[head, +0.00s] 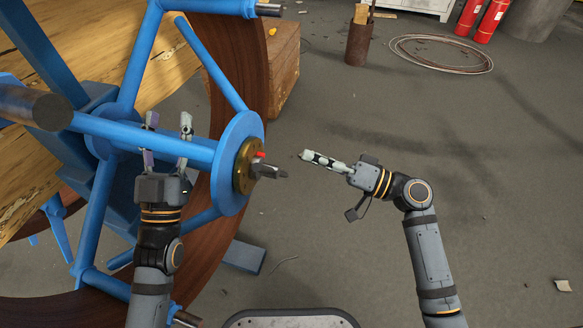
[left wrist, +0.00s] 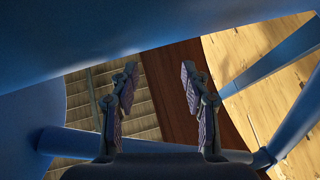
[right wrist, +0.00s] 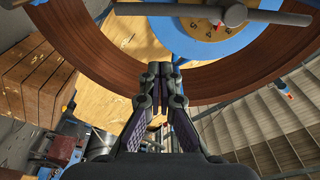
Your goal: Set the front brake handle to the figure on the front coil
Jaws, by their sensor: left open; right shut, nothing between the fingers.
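The blue reel frame (head: 232,138) fills the left of the head view. A brass dial (head: 243,166) sits on its hub, with a red mark (head: 261,155) and a dark grey handle (head: 268,172). In the right wrist view the yellow dial (right wrist: 203,28) shows several figures, and the grey handle (right wrist: 170,10) crosses its top. A dark brown curved band (head: 258,70), perhaps the coil, rings the frame; I read no figure on it. My left gripper (head: 168,120) is open beside the blue shaft; contact is unclear. My right gripper (head: 304,155) is shut and empty, right of the handle, apart from it.
Wooden crates (head: 284,65) stand behind the reel. A brown cylinder (head: 359,43), a wire coil (head: 441,54) and red extinguishers (head: 490,20) are at the back. The floor right of my right arm is mostly clear. Blue spokes and the shaft crowd my left gripper.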

